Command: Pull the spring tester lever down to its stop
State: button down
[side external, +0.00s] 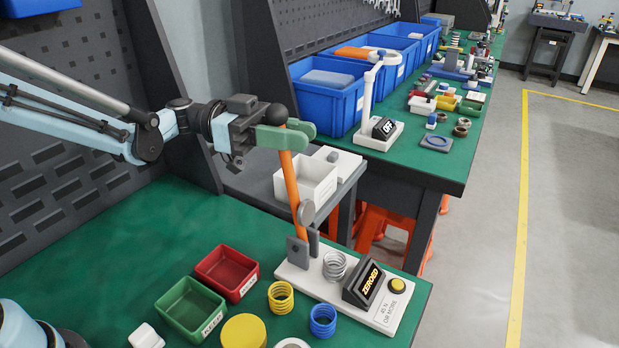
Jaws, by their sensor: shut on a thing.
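The spring tester (291,276) is a white base on the green bench, with a grey bracket, a grey coil spring (334,265) and a display (364,284) reading "ZEROED". Its orange lever (290,188) stands nearly upright, leaning slightly left at the top, with a black ball knob (276,114) at its end. A grey round disc (306,212) sits low on the lever. My gripper (290,134) has green fingers and is shut on the lever just below the knob. The near finger hides part of the lever.
A red bin (227,273), a green bin (190,309), a yellow spring (281,297), a blue spring (323,320) and a yellow disc (243,332) lie in front and left of the tester. A white box (306,184) stands behind the lever. Blue crates line the back bench.

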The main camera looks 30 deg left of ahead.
jog(key=shift+d+r, duration=0.1)
jog(key=shift+r, duration=0.05)
jog(key=d+f+m+g+y, duration=0.1)
jog(key=d+f+y, duration=0.2)
jog(key=d+y, duration=0.75)
jog(key=d+f+m+y, duration=0.1)
jog(key=d+f+y, duration=0.4)
jog(key=d+f, duration=0.6)
jog(key=shift+d+f+y, duration=0.3)
jog(key=shift+f+y, duration=0.05)
jog(key=shift+f, duration=0.95)
jog(key=shift+s, duration=0.1)
jog(key=c, duration=1.1)
grip_release()
jog(key=shift+o, duration=0.2)
jog(key=shift+a, duration=0.1)
